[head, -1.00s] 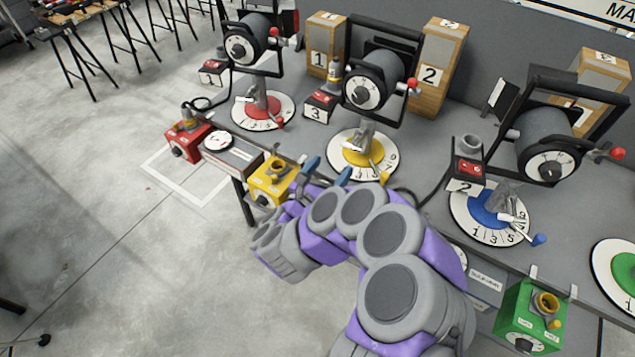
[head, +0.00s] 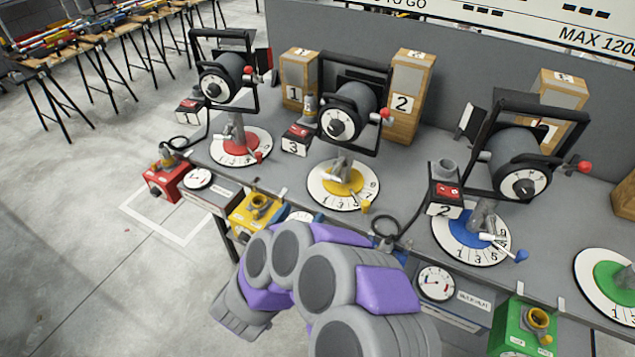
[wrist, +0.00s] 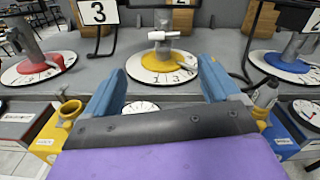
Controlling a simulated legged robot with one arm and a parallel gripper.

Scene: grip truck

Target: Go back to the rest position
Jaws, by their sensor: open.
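My gripper (wrist: 158,82) shows in the wrist view as two blue fingers set wide apart, open with nothing between them. Beyond the fingers is the yellow dial (wrist: 160,70) with its white numbered ring.
The grey bench (head: 400,185) carries lamps, a red dial (head: 240,147), a blue dial (head: 471,236) and a green dial (head: 608,280). Red, yellow (head: 257,213) and green (head: 522,330) boxes hang along its front edge. Open floor (head: 90,250) lies to the left.

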